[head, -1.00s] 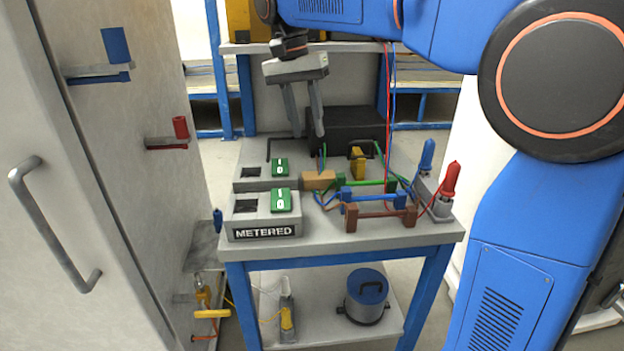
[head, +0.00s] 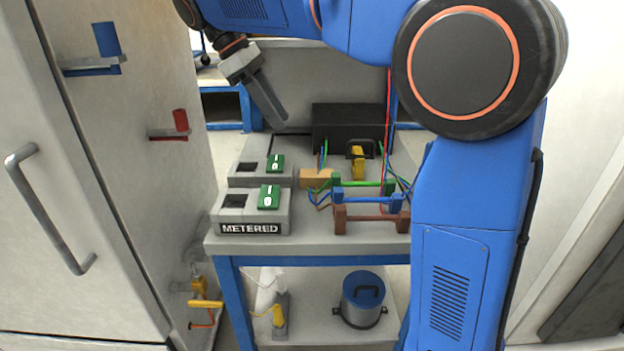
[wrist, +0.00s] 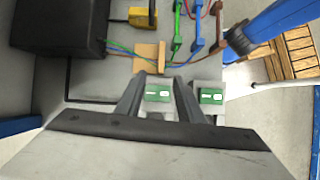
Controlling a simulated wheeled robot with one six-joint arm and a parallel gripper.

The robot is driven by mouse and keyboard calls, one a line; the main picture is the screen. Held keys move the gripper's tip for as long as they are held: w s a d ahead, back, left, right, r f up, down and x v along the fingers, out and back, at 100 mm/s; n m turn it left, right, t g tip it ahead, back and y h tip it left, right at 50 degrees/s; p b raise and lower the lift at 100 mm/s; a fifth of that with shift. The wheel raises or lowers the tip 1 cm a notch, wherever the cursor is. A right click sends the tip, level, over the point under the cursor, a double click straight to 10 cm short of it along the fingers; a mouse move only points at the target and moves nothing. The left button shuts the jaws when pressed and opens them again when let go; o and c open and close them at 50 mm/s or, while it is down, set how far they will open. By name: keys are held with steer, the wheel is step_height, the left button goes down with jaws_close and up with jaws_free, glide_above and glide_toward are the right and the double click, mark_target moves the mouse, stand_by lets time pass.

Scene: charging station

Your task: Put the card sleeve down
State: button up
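No card sleeve shows in my gripper. My gripper (head: 272,118) hangs above the back left of the grey workbench (head: 310,238). In the wrist view its two fingers (wrist: 160,80) stand apart, with nothing visible held between them. Green switches on two grey boxes show beyond them. A flat blue piece (head: 106,39) stands on a small ledge on the cabinet side at the upper left. A red piece (head: 181,120) stands on a lower ledge. I cannot tell whether either one is the card sleeve.
The box marked METERED (head: 250,212) and a similar box (head: 260,175) stand at the bench's left. A black box (head: 345,125) sits at the back. Wired green, blue and brown bars (head: 370,220) lie to the right. The cabinet (head: 130,180) closes off the left.

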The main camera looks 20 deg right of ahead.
glide_above(316, 176)
steer(key=w+a, duration=0.1)
steer(key=a, duration=0.2)
steer(key=shift+n, duration=0.4)
steer(key=f, duration=1)
steer(key=shift+w+d+f, duration=0.1)
steer(key=shift+w+f, duration=0.1)
steer(key=shift+x, duration=2.65)
steer(key=shift+s, duration=0.2)
jaws_close()
